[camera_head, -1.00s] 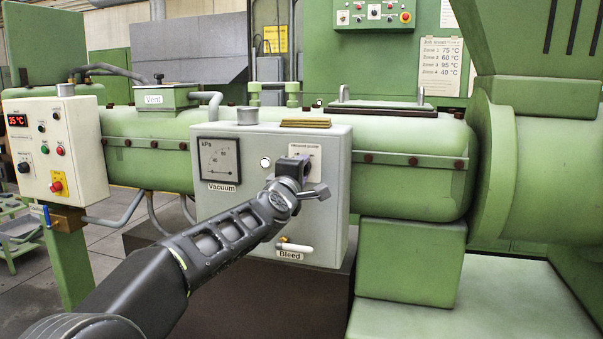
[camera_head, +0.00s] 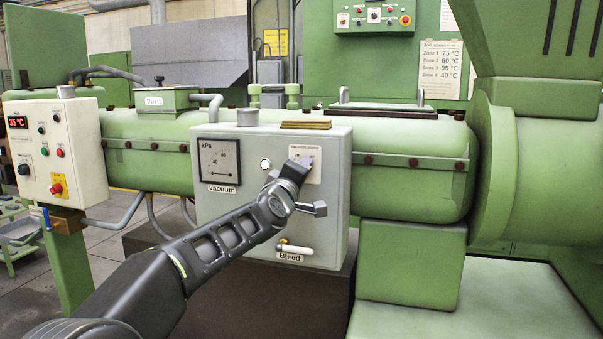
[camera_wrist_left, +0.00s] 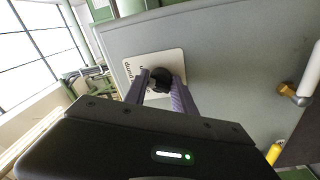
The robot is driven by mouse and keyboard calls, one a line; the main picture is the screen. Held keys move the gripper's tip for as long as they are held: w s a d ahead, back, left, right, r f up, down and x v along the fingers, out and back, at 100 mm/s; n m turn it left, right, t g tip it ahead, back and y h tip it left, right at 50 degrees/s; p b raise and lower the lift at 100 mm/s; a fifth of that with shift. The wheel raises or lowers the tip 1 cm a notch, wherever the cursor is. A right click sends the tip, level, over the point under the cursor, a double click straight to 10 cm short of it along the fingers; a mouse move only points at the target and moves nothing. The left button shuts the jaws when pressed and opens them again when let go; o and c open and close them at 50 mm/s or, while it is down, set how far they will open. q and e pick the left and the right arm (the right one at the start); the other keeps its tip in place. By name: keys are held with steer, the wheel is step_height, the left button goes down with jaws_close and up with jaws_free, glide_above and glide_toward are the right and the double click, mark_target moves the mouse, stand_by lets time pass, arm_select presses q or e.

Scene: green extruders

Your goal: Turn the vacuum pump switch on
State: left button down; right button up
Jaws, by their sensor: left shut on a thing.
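The vacuum pump switch is a black knob (camera_wrist_left: 160,80) on a white label plate, which shows in the left wrist view (camera_wrist_left: 148,64) and the head view (camera_head: 311,168). The plate is on the front of the grey vacuum box (camera_head: 335,215). My left gripper (camera_head: 300,164) is at the plate and hides the knob in the head view. In the left wrist view its two fingers (camera_wrist_left: 160,86) are shut on the knob, one on each side. The knob's pointer direction cannot be made out. My right gripper is in neither view.
A square kPa gauge (camera_head: 220,161) labelled Vacuum and a small round white light (camera_head: 265,163) are left of the switch. The white-handled bleed valve (camera_head: 294,249) is below. A white control box (camera_head: 57,150) stands at the left. The green barrel (camera_head: 410,170) runs behind.

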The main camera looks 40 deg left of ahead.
arm_select(q)
steer(key=c, duration=1.5)
jaws_free()
steer(key=shift+f, duration=0.35)
steer(key=o, duration=0.4)
steer(key=shift+r, duration=0.25)
steer(key=shift+o, duration=0.2)
steer(key=v, duration=0.7)
steer(key=shift+s, duration=0.4)
steer(key=shift+d, duration=0.1)
